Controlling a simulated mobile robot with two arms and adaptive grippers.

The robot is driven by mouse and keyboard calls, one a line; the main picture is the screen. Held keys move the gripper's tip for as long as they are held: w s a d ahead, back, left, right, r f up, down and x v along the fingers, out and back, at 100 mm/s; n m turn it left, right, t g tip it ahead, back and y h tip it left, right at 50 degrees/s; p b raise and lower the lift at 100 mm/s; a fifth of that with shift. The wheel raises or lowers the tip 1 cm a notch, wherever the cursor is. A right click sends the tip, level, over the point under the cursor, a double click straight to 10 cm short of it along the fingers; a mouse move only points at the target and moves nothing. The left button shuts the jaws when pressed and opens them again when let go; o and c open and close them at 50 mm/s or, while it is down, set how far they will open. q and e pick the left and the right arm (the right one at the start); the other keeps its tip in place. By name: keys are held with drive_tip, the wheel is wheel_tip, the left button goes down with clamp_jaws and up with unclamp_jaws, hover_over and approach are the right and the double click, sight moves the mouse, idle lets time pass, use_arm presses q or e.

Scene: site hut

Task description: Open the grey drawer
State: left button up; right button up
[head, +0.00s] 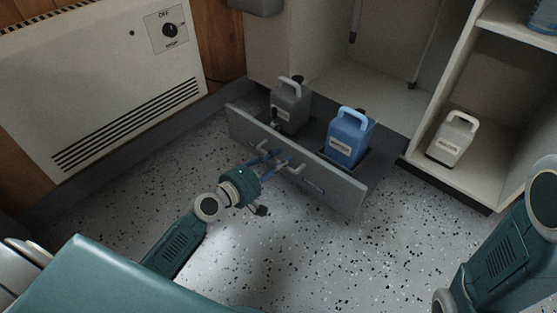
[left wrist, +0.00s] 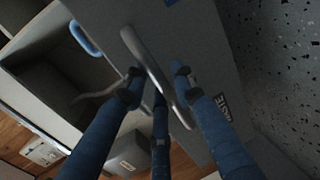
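The grey drawer (head: 330,186) at the foot of the cabinet stands pulled out over the floor. Its inside shows from above, with a grey jug (head: 290,103) at the left and a blue jug (head: 347,138) at the right, both upright. The drawer has a pale bar handle (head: 296,168) on its front. My left gripper (head: 270,157) is at this handle. In the left wrist view its blue fingers (left wrist: 158,85) lie on both sides of the handle (left wrist: 143,55) and look closed on it. My right gripper is out of view; only part of the right arm shows.
A white heater (head: 105,85) with a dial stands along the left wall. A white jug (head: 453,139) stands on the low shelf (head: 456,177) right of the drawer. The speckled floor (head: 300,255) in front of the drawer is clear apart from my left arm.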

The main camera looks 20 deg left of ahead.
use_arm(q)
drive_tip(key=shift+s, duration=0.1)
drive_tip(key=v, duration=1.1)
drive_tip(key=shift+s, duration=0.35)
drive_tip(key=shift+a+r, duration=0.1)
